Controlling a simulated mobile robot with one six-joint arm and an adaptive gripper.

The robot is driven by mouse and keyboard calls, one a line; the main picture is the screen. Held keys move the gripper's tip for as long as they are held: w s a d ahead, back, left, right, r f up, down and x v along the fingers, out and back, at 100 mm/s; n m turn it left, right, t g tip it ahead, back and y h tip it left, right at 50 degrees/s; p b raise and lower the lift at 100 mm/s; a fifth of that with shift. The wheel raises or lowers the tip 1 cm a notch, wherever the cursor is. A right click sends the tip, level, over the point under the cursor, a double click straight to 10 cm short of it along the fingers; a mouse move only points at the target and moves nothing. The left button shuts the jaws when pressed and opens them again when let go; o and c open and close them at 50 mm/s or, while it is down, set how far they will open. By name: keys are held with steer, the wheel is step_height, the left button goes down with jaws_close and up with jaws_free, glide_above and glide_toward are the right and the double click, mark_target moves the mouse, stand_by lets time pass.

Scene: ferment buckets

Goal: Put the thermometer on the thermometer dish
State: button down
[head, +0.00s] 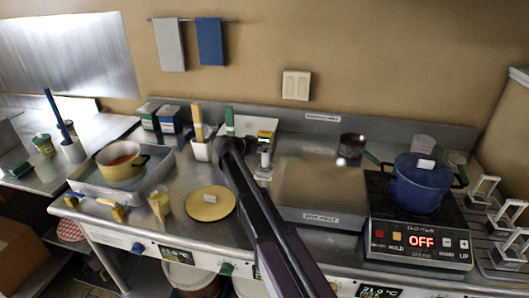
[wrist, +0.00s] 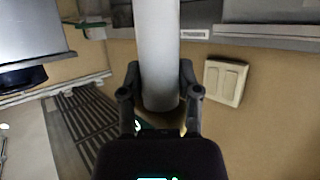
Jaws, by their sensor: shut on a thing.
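My gripper (wrist: 157,98) is shut on a pale grey cylinder (wrist: 158,50), with one finger on each side of it. The cylinder runs up out of the wrist view; I cannot confirm from its look that it is the thermometer. In the head view my gripper (head: 234,147) is above the back of the steel counter, and the held part is mostly hidden. A round yellow dish-like disc (head: 209,204) with a small pale tag lies on the counter, left of my arm and apart from it. I cannot tell whether it is the thermometer dish.
A white crock (head: 202,151) with a yellow-handled tool stands left of my gripper. A small yellow-topped container (head: 265,144) is close on its right. A blue pot (head: 421,183) sits on the burner. A tray (head: 92,182) holds a yellow pot (head: 124,167). A glass (head: 159,204) stands near the disc.

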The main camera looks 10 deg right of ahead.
steer(key=shift+f, duration=0.15)
steer(key=shift+c, duration=1.5)
jaws_free()
steer(key=shift+s+a+r+p, duration=0.2)
steer(key=shift+a+r+p, duration=0.15)
steer(key=shift+a+r, duration=0.15)
steer(key=p+v, duration=0.4)
steer(key=v, duration=0.6)
steer(key=shift+a, duration=0.35)
steer(key=shift+s, duration=0.1)
